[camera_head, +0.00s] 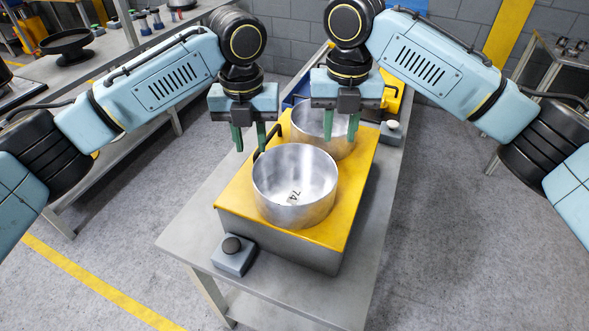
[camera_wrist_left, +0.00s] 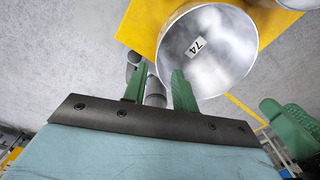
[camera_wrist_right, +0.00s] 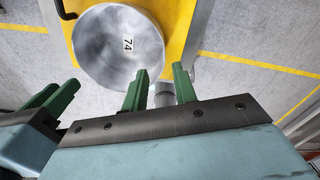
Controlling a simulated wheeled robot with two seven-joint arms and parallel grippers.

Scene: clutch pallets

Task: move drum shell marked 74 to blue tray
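The drum shell marked 74 (camera_head: 296,185) is an open silver cylinder standing upright on a yellow-topped block; its label shows on the inside bottom. It also shows in the left wrist view (camera_wrist_left: 225,72) and the right wrist view (camera_wrist_right: 105,62). My left gripper (camera_head: 250,148) is open and empty, above and behind the shell, to the left. My right gripper (camera_head: 336,134) is open and empty, above and behind it, to the right, in front of a second silver shell (camera_head: 318,120). A blue edge (camera_head: 291,101), perhaps the blue tray, shows behind the left gripper, mostly hidden.
The yellow-topped block (camera_head: 342,215) stands on a grey table (camera_head: 190,225). Button boxes stand at the table's front (camera_head: 233,258) and right side (camera_head: 391,132). A black curved handle (camera_head: 266,137) rises beside the shell. Another bench (camera_head: 110,65) stands at the left.

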